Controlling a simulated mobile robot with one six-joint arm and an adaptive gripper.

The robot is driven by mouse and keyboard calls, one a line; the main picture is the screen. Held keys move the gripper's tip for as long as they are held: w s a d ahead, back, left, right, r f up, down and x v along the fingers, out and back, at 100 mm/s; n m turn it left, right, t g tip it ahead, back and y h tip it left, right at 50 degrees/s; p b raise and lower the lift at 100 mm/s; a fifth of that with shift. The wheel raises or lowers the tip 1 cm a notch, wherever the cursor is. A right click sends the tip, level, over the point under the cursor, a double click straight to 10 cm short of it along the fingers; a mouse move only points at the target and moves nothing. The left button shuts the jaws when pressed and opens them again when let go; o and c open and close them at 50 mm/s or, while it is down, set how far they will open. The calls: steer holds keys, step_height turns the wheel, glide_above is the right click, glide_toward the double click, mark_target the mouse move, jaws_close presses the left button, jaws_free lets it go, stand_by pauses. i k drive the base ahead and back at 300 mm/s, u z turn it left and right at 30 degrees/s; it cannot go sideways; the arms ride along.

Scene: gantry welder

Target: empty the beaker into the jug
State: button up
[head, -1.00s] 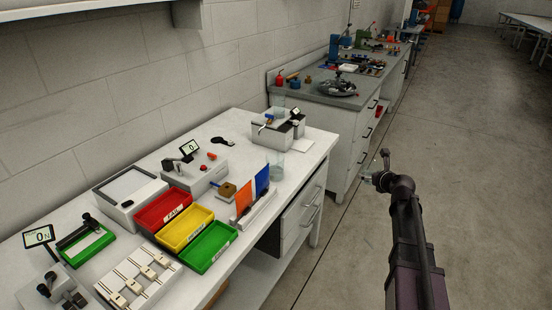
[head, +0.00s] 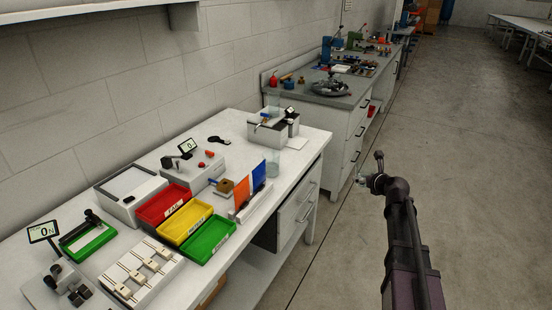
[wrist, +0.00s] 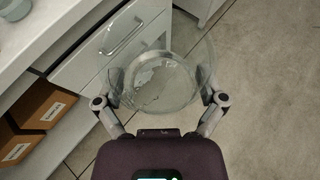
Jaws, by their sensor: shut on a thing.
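My gripper (wrist: 160,103) is shut on a clear glass beaker (wrist: 162,80), with one finger on each side of it. The wrist view looks into its wide round mouth; I cannot tell how much is inside. In the head view my gripper (head: 371,179) is out over the floor, right of the bench and apart from it. A clear glass vessel (head: 272,165), perhaps the jug, stands near the bench's right edge, partly behind the blue plate. Another clear vessel (head: 272,102) shows farther back, beyond the white box. I cannot tell for certain which is the jug.
The white bench (head: 150,211) carries red (head: 165,206), yellow (head: 185,227) and green (head: 208,240) trays, upright orange (head: 242,188) and blue (head: 258,178) plates, and a white box (head: 266,136). Drawers line its right side. The floor to the right is clear.

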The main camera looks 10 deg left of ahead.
mark_target(271, 156)
steer(key=k, duration=1.05)
steer(key=u, duration=0.45)
steer(key=i, duration=0.95)
